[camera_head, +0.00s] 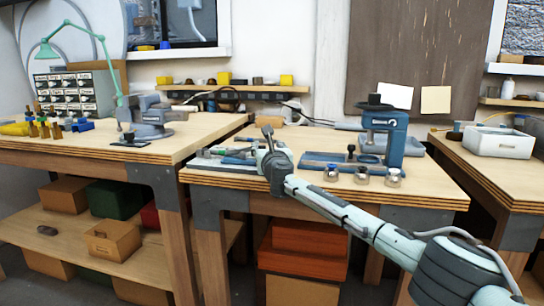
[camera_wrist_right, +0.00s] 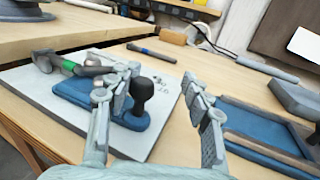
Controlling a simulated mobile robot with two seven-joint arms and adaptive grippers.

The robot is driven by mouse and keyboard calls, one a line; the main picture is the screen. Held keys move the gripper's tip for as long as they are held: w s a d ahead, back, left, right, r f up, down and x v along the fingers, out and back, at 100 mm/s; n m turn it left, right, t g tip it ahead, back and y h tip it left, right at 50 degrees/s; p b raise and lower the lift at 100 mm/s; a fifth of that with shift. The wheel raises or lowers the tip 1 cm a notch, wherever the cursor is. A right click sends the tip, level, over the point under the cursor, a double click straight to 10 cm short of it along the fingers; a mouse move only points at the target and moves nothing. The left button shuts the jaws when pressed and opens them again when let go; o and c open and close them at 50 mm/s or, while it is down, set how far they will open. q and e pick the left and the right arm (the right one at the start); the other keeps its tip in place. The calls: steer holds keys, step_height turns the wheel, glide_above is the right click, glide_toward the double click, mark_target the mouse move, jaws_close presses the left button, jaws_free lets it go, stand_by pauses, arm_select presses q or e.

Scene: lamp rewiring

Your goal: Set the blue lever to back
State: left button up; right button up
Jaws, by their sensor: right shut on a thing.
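My right gripper (camera_head: 268,140) reaches over the middle bench in the head view. In the right wrist view, its two fingers (camera_wrist_right: 162,90) stand on either side of a black-knobbed lever (camera_wrist_right: 142,90). The lever rises upright from a blue base (camera_wrist_right: 135,119) on a pale board (camera_wrist_right: 40,105). The gripper is shut on the lever; the knob is close to the left finger, which covers part of the base. The contact itself is hard to make out. In the head view the gripper hides most of the lever. My left gripper is not in view.
A green-banded tool (camera_wrist_right: 66,65) lies left of the lever. A blue tray (camera_wrist_right: 262,133) is to the right. The blue press (camera_head: 384,138) and several small metal-topped parts (camera_head: 361,175) stand right of my gripper. Bare wood lies at the bench's front right (camera_head: 430,188).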

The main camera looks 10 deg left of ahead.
steer(key=v, duration=1)
steer(key=shift+d, duration=0.25)
steer(key=shift+s, duration=0.15)
